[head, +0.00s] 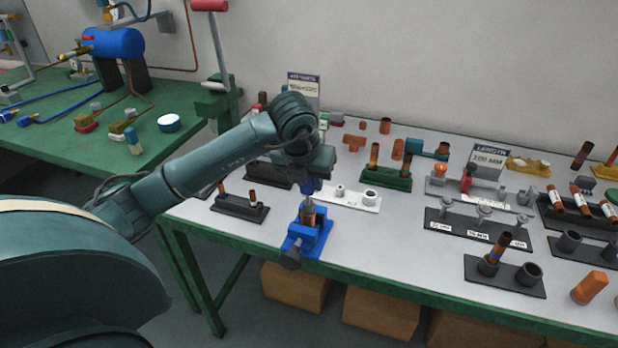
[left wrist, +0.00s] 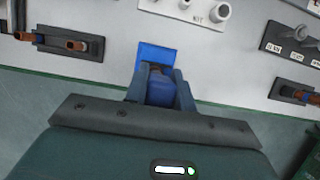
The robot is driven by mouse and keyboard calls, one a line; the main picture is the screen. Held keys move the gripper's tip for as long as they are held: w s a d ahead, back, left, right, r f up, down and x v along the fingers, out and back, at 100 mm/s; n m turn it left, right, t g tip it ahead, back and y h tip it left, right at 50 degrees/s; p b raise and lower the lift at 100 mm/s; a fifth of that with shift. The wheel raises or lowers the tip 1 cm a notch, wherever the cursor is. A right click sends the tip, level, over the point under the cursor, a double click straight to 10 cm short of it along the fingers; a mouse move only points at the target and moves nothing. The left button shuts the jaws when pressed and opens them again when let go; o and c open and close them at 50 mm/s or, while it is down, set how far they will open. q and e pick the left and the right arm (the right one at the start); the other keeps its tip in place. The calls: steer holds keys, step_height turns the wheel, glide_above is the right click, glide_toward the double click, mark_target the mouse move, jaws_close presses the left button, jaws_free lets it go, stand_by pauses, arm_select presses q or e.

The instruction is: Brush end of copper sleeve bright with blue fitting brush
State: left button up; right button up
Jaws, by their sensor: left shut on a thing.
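A blue vise (head: 303,238) stands at the front left edge of the white table top and holds the copper sleeve (head: 308,214) upright. My left gripper (head: 311,186) points down right above the sleeve. In the left wrist view its fingers (left wrist: 161,88) are shut on a blue thing (left wrist: 161,93), which looks like the handle of the blue fitting brush. The blue vise (left wrist: 155,55) shows just beyond it. The brush's bristles are hidden, so I cannot tell whether they touch the sleeve end. My right gripper is out of view.
A dark holder (head: 238,208) with copper pieces stands left of the vise. A white holder (head: 350,198) with grey fittings stands to the right. Several more racks fill the table's right side. A green bench (head: 62,150) with a blue tank (head: 113,43) is at left.

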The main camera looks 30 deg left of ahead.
arm_select(q)
steer(key=shift+f+b, duration=0.85)
steer(key=shift+f, duration=0.2)
